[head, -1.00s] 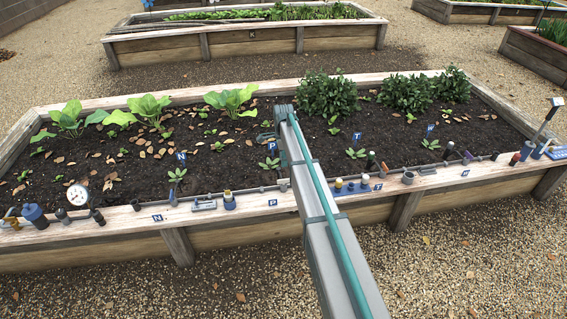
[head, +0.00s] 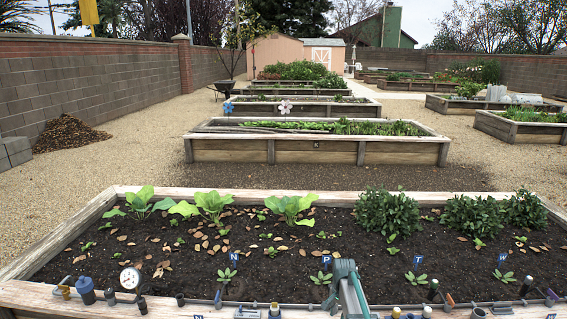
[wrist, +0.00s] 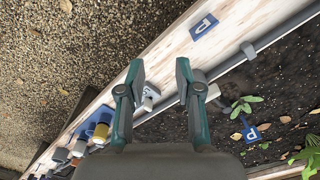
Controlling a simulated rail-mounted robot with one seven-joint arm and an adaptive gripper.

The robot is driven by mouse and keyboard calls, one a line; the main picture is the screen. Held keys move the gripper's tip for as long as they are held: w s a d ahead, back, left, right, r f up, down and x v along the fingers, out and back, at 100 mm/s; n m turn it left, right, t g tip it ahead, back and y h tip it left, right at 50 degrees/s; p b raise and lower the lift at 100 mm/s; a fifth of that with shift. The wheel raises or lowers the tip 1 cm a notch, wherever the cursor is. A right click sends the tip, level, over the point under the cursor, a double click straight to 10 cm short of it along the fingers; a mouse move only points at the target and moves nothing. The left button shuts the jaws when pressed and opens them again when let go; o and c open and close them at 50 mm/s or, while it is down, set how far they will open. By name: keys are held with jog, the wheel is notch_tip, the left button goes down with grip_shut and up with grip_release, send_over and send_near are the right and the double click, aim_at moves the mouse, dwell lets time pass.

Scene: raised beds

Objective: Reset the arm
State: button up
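My gripper (wrist: 160,76) shows in the wrist view with its two dark green fingers spread apart. Nothing is gripped between them. It hangs over the wooden rim (wrist: 179,45) of the near raised bed, and a small grey-white fitting (wrist: 150,96) on the rim shows in the gap below. In the head view my gripper (head: 345,272) is at the bottom, right of centre, by the blue P marker (head: 326,263). My arm runs down out of the picture there, and its fingertips are hard to make out.
Blue and yellow-topped fittings (wrist: 97,130) stand on the rim. A grey pipe (wrist: 240,56) runs along it. A seedling (wrist: 243,104) grows beside it. A pressure gauge (head: 130,279) stands at the left. Leafy plants (head: 388,212) fill the bed's back. Gravel surrounds the beds.

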jog(key=s+a+f+n+g+p, duration=0.15)
jog(key=s+f, duration=0.25)
jog(key=s, duration=0.6)
jog(key=s+f+n+g+p, duration=0.1)
jog(key=s+f+n, duration=0.2)
jog(key=s, duration=0.7)
jog(key=s+a+f+n+g+p, duration=0.1)
jog(key=s+f+n+p, duration=0.2)
jog(key=s, duration=0.8)
jog(key=s+a+n+g+p, duration=0.1)
jog(key=s+g+p, duration=0.2)
jog(key=s, duration=2.3)
jog(key=shift+s+a+f, duration=0.15)
jog(key=shift+s+a, duration=0.05)
